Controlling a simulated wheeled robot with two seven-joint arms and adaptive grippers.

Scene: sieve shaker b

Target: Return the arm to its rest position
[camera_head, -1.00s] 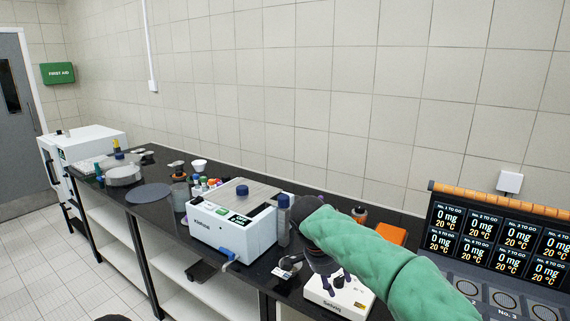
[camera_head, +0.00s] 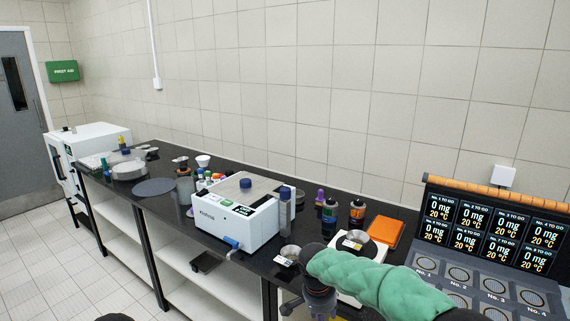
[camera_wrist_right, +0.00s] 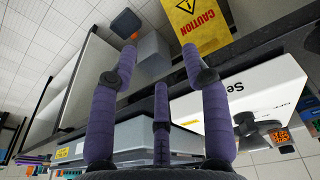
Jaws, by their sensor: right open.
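My right arm (camera_head: 385,285), in a green sleeve, comes in from the lower right in the head view. Its gripper (camera_head: 322,300) points down at the bench's front edge, just in front of the white balance (camera_head: 345,272). In the right wrist view, the right gripper (camera_wrist_right: 160,62) has its purple fingers spread apart, with nothing held between them. The balance also shows there (camera_wrist_right: 255,95), right of the fingers. My left gripper is not in view.
The white shaker box (camera_head: 240,222) with a blue knob stands left of the arm. Bottles (camera_head: 357,212) and an orange case (camera_head: 385,232) stand behind the balance. A display rack (camera_head: 490,240) is at right. A yellow caution sign (camera_wrist_right: 205,25) shows in the wrist view.

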